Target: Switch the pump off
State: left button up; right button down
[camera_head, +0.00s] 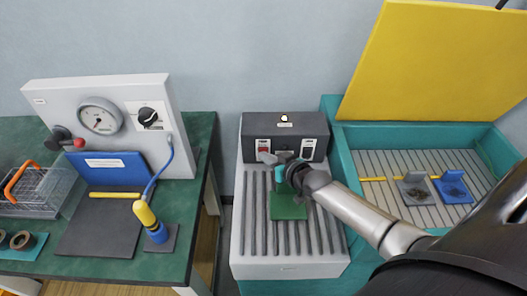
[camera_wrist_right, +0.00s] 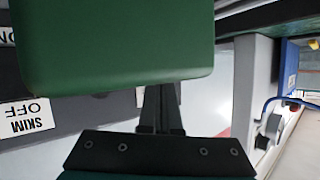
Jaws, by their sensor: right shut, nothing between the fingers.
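A dark control box (camera_head: 286,125) stands at the back of the grey ribbed unit in the head view. It carries a left switch with a red part (camera_head: 264,150) and a right switch (camera_head: 308,148), each on a white plate. I cannot read which one is the pump's. My right gripper (camera_head: 268,158) is shut and empty, its tips close to the left switch; contact cannot be told. In the wrist view its fingers (camera_wrist_right: 160,108) are together, and an upside-down label (camera_wrist_right: 28,115) reads "SKIM OFF". My left gripper is out of view.
A green block (camera_head: 288,207) is below my right gripper, over the ribs; it fills the top of the wrist view (camera_wrist_right: 115,45). A teal basin (camera_head: 340,165) with a raised yellow lid (camera_head: 435,60) stands right. A gauge panel (camera_head: 105,110) stands on the left table.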

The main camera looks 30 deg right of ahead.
aim_at(266, 191)
jog(key=shift+s, duration=0.1)
jog(key=shift+s+a+p, duration=0.35)
jog(key=shift+s+p, duration=0.15)
jog(key=shift+p, duration=0.05)
jog(key=shift+s+f, duration=0.1)
jog(key=shift+s+a+f+p, duration=0.1)
jog(key=shift+s+a+p, duration=0.45)
jog(key=shift+s, duration=0.2)
jog(key=shift+s+a+f+p, duration=0.1)
jog(key=shift+s+a+p, duration=0.3)
jog(key=shift+s+p, duration=0.3)
jog(key=shift+s+a+f, duration=0.1)
jog(key=shift+s+a, duration=0.25)
jog(key=shift+s, duration=0.3)
